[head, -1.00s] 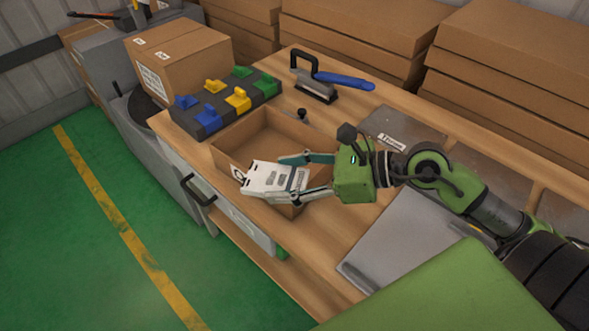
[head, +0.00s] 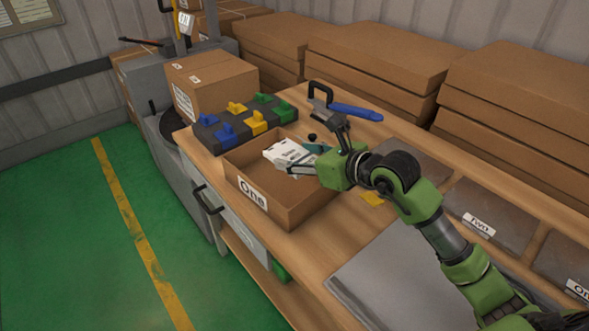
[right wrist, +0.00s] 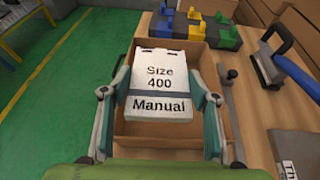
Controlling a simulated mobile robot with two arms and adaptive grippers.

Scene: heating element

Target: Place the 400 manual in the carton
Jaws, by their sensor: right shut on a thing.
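The white manual (head: 288,154) is a small flat booklet; in the right wrist view the manual (right wrist: 160,85) reads "Size 400 Manual". My right gripper (head: 303,160) is shut on the manual, with one finger at each side of it. It holds the manual over the open carton (head: 267,200), a brown box labelled "One" on its front. In the right wrist view the carton (right wrist: 160,128) shows around and below the manual, and its visible floor looks empty. How far the manual is above the carton floor is hard to tell. My left gripper is not in view.
A dark block with blue, yellow and green pieces (head: 245,123) stands behind the carton. A blue-handled tool (head: 345,108) lies at the back. A closed box (head: 211,85) is at the back left. A grey plate (head: 385,270) lies in front.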

